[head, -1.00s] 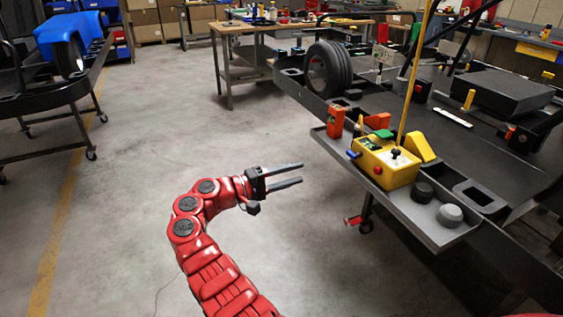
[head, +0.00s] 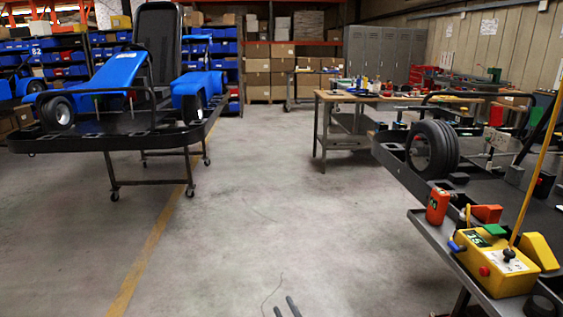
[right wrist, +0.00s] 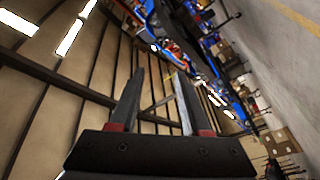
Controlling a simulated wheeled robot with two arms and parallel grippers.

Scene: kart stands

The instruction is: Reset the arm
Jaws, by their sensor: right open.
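My right gripper (head: 287,307) shows only as two dark fingertips at the bottom edge of the head view, over bare floor. The arm behind it is out of the picture. In the right wrist view its two grey fingers (right wrist: 160,78) stand apart, with nothing between them. That view is tilted and looks past the fingers at wall panels, shelving and floor. My left gripper is not in view.
A black kart stand with a wheel (head: 432,150) is at right. Its side tray holds a yellow control box (head: 497,262) and a red can (head: 438,206). A blue kart (head: 120,80) on a wheeled stand is at left. A workbench (head: 335,98) stands behind. The middle floor is clear.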

